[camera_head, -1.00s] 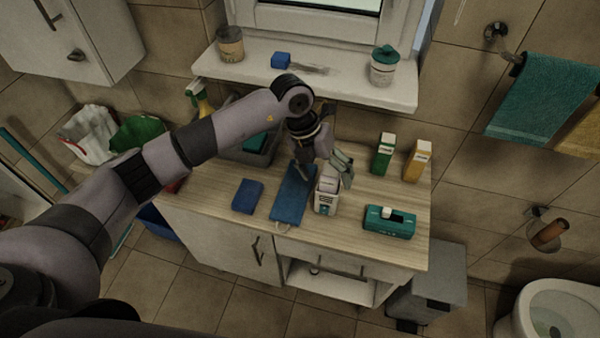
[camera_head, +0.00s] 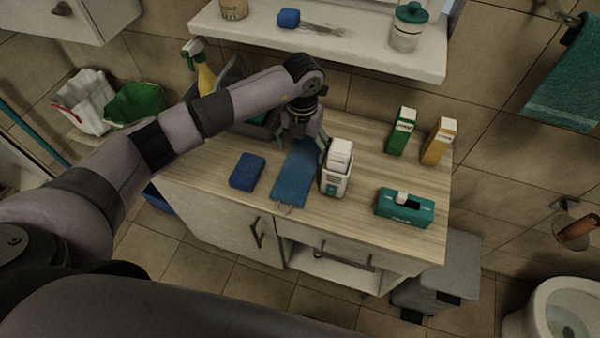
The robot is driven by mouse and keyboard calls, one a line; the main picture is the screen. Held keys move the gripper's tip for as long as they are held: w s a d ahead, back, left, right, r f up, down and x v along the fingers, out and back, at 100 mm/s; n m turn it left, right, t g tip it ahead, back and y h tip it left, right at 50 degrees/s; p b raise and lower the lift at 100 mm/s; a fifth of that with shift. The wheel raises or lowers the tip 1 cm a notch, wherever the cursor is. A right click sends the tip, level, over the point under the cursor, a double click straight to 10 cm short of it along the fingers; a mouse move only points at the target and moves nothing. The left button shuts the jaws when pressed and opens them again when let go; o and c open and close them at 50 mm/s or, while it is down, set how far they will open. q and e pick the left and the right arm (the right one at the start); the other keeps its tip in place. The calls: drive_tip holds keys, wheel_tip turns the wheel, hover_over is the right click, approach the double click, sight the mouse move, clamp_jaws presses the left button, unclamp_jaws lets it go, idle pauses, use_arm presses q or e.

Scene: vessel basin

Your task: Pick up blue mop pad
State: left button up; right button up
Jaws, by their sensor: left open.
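The blue mop pad (camera_head: 293,180) lies flat on the wooden countertop, long and narrow, with a small pale loop at its near end. My left gripper (camera_head: 303,144) is over the pad's far end, pointing down, its fingers apart on either side of the pad. It hides part of the far end, and I cannot tell whether the fingers touch the pad. Nothing shows held between them. My right gripper is not in view.
A darker blue block (camera_head: 247,171) lies left of the pad. A white container (camera_head: 336,172) stands close on its right. A teal box (camera_head: 404,208), a green carton (camera_head: 402,131) and a yellow carton (camera_head: 438,142) are farther right. A grey bin (camera_head: 262,130) stands behind.

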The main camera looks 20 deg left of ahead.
sight(301, 164)
use_arm(q)
drive_tip(key=shift+s+f, duration=0.1)
drive_tip(key=shift+f, duration=0.5)
wheel_tip(301, 164, down, 4)
drive_tip(key=b, duration=0.3)
drive_tip(key=shift+f, duration=0.15)
drive_tip(key=shift+s, duration=0.1)
drive_tip(key=shift+c, duration=1.1)
drive_tip(key=c, duration=0.6)
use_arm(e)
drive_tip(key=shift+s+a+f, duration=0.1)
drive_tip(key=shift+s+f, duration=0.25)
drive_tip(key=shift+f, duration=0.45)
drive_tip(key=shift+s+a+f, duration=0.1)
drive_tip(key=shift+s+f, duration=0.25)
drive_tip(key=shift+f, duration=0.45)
